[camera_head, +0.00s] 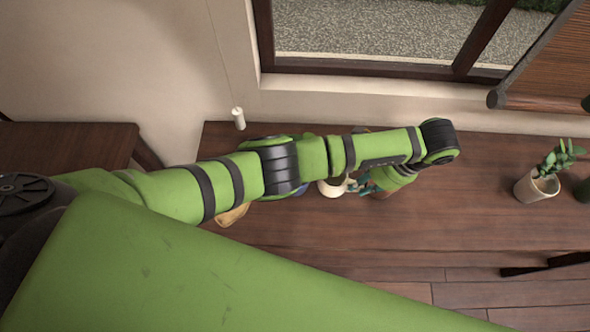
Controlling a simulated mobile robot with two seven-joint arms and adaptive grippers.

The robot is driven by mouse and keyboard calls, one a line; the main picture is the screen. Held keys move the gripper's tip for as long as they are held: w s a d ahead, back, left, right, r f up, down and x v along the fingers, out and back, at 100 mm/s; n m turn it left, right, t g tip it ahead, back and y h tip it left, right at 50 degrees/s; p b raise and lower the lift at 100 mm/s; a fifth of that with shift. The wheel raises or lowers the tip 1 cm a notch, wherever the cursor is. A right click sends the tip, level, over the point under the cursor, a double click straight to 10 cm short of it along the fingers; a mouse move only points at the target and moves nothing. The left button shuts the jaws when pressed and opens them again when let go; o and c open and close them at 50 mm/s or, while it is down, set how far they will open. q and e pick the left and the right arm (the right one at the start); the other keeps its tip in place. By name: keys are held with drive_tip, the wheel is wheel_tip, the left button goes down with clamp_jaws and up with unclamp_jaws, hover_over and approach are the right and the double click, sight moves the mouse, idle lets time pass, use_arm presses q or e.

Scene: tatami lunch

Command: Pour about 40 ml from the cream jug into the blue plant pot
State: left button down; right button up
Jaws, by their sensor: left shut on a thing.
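My left arm comes in from the left and crosses over the table, hiding much of what lies below it. Its wrist bends back at the right, and the left gripper (354,185) points left, shut on the cream jug. The cream jug (332,189) shows as a small pale shape just under the forearm; its tilt and contents cannot be told. A sliver of blue (302,190) shows beside the jug to its left, mostly hidden by the arm; I cannot tell if it is the blue plant pot. My right gripper is not in view.
The dark wooden table (460,215) is clear at the right up to a white pot with a plant (537,187). A tan object (232,216) lies partly under my arm. A white cylinder (239,118) hangs at the wall. A window is behind.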

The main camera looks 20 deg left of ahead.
use_arm(q)
drive_tip(key=w+r+n+g+h+b, duration=0.1)
drive_tip(key=w+n+g+b, duration=0.2)
drive_tip(key=w+n+b, duration=0.1)
drive_tip(key=shift+w+a+r+n+b, duration=0.4)
drive_tip(key=shift+w+a+n, duration=0.1)
drive_tip(key=shift+w, duration=0.45)
drive_tip(key=s+a+r+m+t+h+p, duration=0.1)
drive_tip(key=s+a+r+t+h+p, duration=0.2)
drive_tip(key=a+r+h+p, duration=0.6)
drive_tip(key=shift+s+a+r+p, duration=0.15)
drive_tip(key=shift+s+r+p, duration=0.4)
drive_tip(key=shift+p, duration=3)
drive_tip(key=shift+s+a+t+h, duration=0.1)
drive_tip(key=shift+t+h, duration=0.2)
